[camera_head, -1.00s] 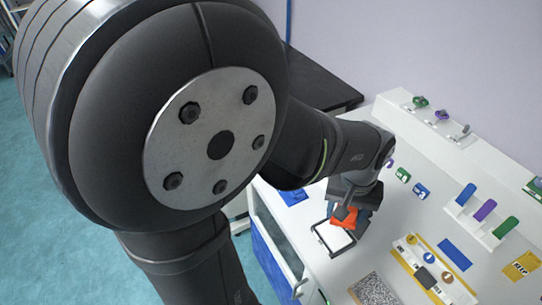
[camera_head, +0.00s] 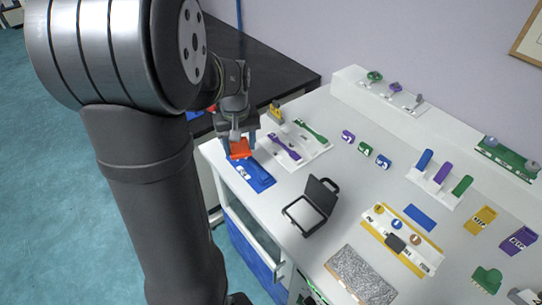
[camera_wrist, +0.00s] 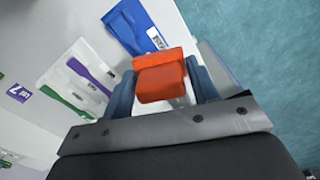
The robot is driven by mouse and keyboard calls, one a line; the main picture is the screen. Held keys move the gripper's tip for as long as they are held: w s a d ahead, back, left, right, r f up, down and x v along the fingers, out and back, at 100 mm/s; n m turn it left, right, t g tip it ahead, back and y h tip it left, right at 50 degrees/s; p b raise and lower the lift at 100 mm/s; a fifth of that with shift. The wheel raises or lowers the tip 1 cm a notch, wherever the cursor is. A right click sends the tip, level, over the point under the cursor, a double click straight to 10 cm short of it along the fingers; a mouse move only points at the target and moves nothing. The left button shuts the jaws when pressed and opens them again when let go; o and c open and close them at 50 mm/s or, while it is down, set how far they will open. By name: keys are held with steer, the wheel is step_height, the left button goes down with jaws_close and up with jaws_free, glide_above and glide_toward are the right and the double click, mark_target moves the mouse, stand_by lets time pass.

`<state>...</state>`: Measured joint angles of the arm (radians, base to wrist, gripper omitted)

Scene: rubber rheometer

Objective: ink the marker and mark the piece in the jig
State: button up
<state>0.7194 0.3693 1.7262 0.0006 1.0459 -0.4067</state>
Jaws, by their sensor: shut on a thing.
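My gripper (camera_head: 239,138) is shut on an orange-red block-like marker (camera_head: 240,150). It also shows between the blue fingers in the wrist view (camera_wrist: 160,78). The marker is held beside the far end of a blue holder (camera_head: 258,180) that has a small white labelled piece, perhaps the jig; height above it is hard to judge. The holder shows at the top of the wrist view (camera_wrist: 135,25). An open black ink pad case (camera_head: 289,212) with a pale pad stands to the right, apart from my gripper. The marker's underside is hidden.
A white board (camera_head: 317,153) with purple and green tools lies right of my gripper. A yellow-edged white fixture (camera_head: 428,267), a grey speckled slab (camera_head: 360,275) and a rack of coloured tabs (camera_head: 436,187) are farther right. The bench's left edge is close.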

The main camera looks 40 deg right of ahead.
steer(key=w+a+f+n, duration=0.1)
steer(key=w+a+n, duration=0.3)
steer(key=w+a, duration=1.55)
steer(key=s+d+r+m, duration=0.1)
steer(key=s+d+m, duration=1.7)
steer(key=d, duration=0.5)
steer(key=shift+s+d+r, duration=0.15)
steer(key=shift+s+r, duration=0.15)
steer(key=shift+s, duration=0.05)
steer(key=shift+f, duration=0.1)
glide_above(251, 164)
steer(key=shift+f, duration=2.85)
steer(key=shift+f, duration=0.65)
